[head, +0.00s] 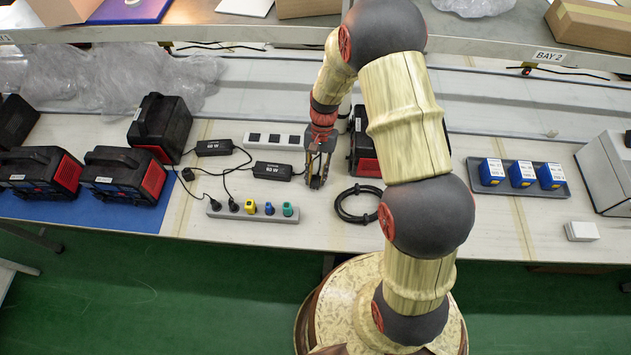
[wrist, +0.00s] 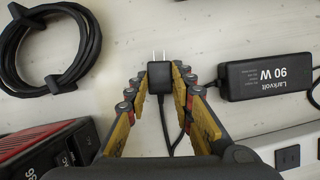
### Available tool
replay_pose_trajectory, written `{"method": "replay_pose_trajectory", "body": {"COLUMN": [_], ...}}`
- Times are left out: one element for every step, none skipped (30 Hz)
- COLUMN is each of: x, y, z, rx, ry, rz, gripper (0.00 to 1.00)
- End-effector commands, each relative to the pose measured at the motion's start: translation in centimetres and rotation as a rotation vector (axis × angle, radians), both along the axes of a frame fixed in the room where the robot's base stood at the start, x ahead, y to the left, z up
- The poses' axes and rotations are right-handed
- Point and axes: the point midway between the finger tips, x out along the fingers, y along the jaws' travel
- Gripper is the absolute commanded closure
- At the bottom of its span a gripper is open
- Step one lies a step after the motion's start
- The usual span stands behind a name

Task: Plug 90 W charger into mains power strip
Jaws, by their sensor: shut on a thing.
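My gripper (head: 318,180) (wrist: 159,88) is shut on a black two-prong plug (wrist: 160,74). The prongs point away from the gripper, toward the top of the wrist view, and a cable trails back from the plug. The black 90 W charger (wrist: 265,76) lies on the bench beside the gripper, and it also shows in the head view (head: 272,170). A white strip with black square sockets (head: 275,141) lies just behind the charger. Part of it shows in the wrist view (wrist: 292,150). In the head view the fingers mostly hide the plug.
A grey strip (head: 265,215) with yellow, blue and green plugs lies in front. A second charger (head: 214,147), a loose black plug (head: 188,174) and a coiled cable (head: 358,204) lie nearby. Black-and-red units (head: 128,173) stand left. A tray (head: 515,188) holds blue boxes at right.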

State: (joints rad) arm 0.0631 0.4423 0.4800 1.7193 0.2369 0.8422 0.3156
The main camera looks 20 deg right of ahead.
Motion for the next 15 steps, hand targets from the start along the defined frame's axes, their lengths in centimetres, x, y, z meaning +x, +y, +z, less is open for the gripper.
{"method": "replay_pose_trajectory", "body": {"x": [0.0, 0.0, 0.0, 0.0, 0.0, 0.0, 0.0, 0.0, 0.0, 0.0, 0.0, 0.0, 0.0, 0.0, 0.0], "y": [0.0, 0.0, 0.0, 0.0, 0.0, 0.0, 0.0, 0.0, 0.0, 0.0, 0.0, 0.0, 0.0, 0.0, 0.0], "z": [0.3, 0.4, 0.6, 0.7, 0.9, 1.1, 1.2, 1.4, 1.5, 1.7, 1.8, 2.0, 2.1, 2.3, 2.4], "rx": [0.0, 0.0, 0.0, 0.0, 0.0, 0.0, 0.0, 0.0, 0.0, 0.0, 0.0, 0.0, 0.0, 0.0, 0.0], "ry": [0.0, 0.0, 0.0, 0.0, 0.0, 0.0, 0.0, 0.0, 0.0, 0.0, 0.0, 0.0, 0.0, 0.0, 0.0], "rz": [0.0, 0.0, 0.0, 0.0, 0.0, 0.0, 0.0, 0.0, 0.0, 0.0, 0.0, 0.0, 0.0, 0.0, 0.0], "gripper": [1.0, 1.0, 1.0, 1.0, 1.0, 1.0, 1.0, 1.0, 1.0, 1.0, 1.0, 1.0, 1.0, 1.0, 1.0]}}
